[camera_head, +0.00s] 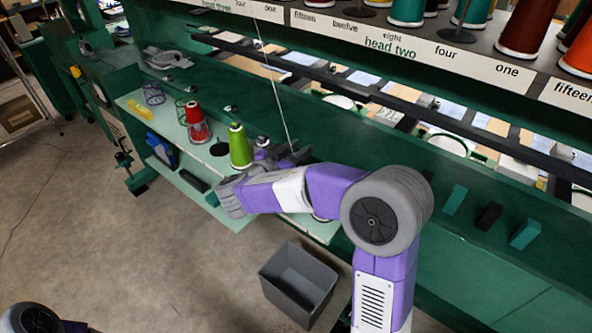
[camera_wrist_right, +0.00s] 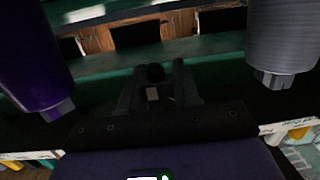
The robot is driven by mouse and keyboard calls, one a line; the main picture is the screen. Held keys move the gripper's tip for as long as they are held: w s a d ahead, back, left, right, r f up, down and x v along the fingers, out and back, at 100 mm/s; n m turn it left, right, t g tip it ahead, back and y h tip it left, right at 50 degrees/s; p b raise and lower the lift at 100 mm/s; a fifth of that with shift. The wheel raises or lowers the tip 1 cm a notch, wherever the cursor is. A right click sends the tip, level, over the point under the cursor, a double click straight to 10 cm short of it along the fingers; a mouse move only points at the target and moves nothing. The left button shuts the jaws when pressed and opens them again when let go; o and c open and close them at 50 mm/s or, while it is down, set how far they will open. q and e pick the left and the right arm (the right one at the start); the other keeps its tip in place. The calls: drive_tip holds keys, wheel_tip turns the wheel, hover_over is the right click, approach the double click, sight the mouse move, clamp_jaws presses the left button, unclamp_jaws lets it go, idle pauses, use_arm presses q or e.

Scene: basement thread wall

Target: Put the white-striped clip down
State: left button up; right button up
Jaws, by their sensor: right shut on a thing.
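My right gripper (camera_head: 292,156) is above the pale shelf beside the green machine rail, just right of the green thread cone (camera_head: 239,146). In the right wrist view its two dark fingers (camera_wrist_right: 156,85) are shut on a small dark thing with a pale patch, which I take as the white-striped clip (camera_wrist_right: 152,93). The clip is mostly hidden between the fingers, and the picture there is dark. I cannot make out the clip in the head view. My left gripper is out of view.
A grey bin (camera_head: 299,284) is on the floor below. Teal and black blocks (camera_head: 488,217) sit on the green machine at right. A thin thread hangs near my gripper.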

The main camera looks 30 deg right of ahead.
drive_tip(key=shift+f+b, duration=0.55)
drive_tip(key=shift+f, duration=2.6)
drive_tip(key=shift+f+b, duration=0.2)
drive_tip(key=shift+b, duration=0.2)
drive_tip(key=o, duration=1)
drive_tip(key=shift+r, duration=0.15)
drive_tip(key=shift+r+p, duration=0.1)
drive_tip(key=shift+p, duration=0.35)
drive_tip(key=v, duration=1.2)
